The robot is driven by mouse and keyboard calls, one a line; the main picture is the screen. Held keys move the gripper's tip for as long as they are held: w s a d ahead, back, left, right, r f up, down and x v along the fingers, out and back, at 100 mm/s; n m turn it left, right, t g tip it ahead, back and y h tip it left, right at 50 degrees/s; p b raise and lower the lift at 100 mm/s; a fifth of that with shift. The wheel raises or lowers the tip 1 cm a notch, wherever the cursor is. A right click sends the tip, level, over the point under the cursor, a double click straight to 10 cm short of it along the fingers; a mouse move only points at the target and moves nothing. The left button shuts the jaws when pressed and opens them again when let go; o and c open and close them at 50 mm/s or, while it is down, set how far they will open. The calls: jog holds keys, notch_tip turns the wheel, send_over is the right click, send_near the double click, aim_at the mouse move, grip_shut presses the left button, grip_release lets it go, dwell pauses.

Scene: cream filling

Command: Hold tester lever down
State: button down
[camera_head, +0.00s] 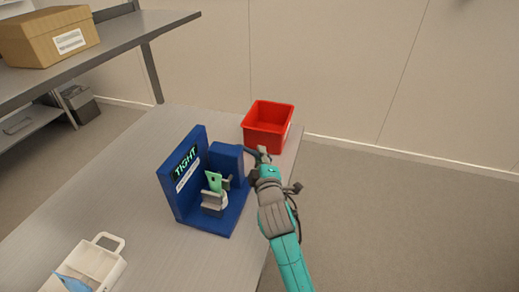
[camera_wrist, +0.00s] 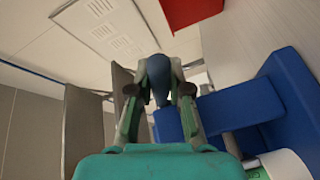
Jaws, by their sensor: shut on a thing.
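The blue tester (camera_head: 185,207) stands on the table with its panel reading "TIGHT". A green and white item (camera_head: 214,181) sits in its grey holder (camera_head: 212,203); a green and white round part (camera_wrist: 285,166) shows at the lower right of the wrist view. My gripper (camera_head: 262,156) is at the tester's right side, beside the blue block. In the wrist view my gripper (camera_wrist: 160,88) is closed around a dark, rounded piece (camera_wrist: 158,82), which looks like the lever's end. The rest of the lever is hidden.
A red bin (camera_head: 268,142) stands open and empty-looking just behind my gripper. A white carrier (camera_head: 94,262) with a blue item is at the table's front left. A cardboard box (camera_head: 50,38) sits on the shelf (camera_head: 120,32). The table's left part is clear.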

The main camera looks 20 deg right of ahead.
jog(key=shift+w+a+f+m+t, duration=0.1)
jog(key=shift+f+m+t, duration=0.25)
jog(key=shift+f+m, duration=0.5)
jog(key=shift+w+a+f+m+t, duration=0.1)
jog(key=shift+f+m+t, duration=0.25)
jog(key=shift+f+m, duration=0.45)
jog(key=shift+h, duration=0.3)
jog(key=c, duration=1.1)
grip_release()
jog(key=v, duration=1.2)
